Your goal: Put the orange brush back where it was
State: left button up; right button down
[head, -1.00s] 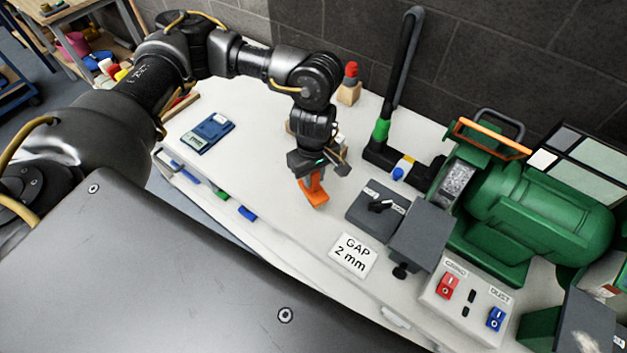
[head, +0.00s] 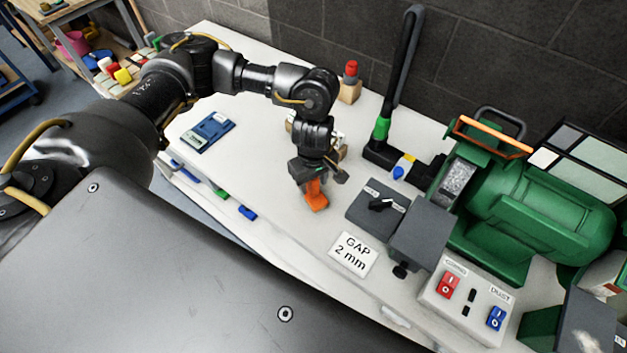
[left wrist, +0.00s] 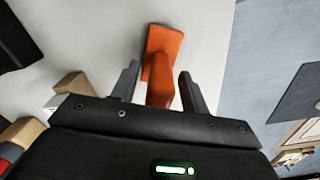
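The orange brush (head: 315,198) is at the middle of the white bench, left of the dark grey box with a black knob. My left gripper (head: 312,178) is over it, pointing down, and hides its upper part. In the left wrist view the brush (left wrist: 162,50) has its handle between the two fingers of my left gripper (left wrist: 160,88). Narrow gaps show on both sides of the handle, so the gripper looks open around it. Whether the brush rests fully on the bench is hard to tell. My right gripper is not in view.
The dark grey box (head: 372,205) and the "GAP 2 mm" card (head: 353,254) are close on the right. The green grinder (head: 500,205) stands farther right. A wooden block with a red top (head: 350,88) is behind. Bench left of the brush is clear up to a blue device (head: 208,131).

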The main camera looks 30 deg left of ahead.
pick_arm(q)
jog(key=shift+r, duration=0.25)
notch_tip(320, 180, up, 12)
jog(key=shift+f+b, duration=0.1)
jog(key=shift+b, duration=0.2)
dwell(0.6)
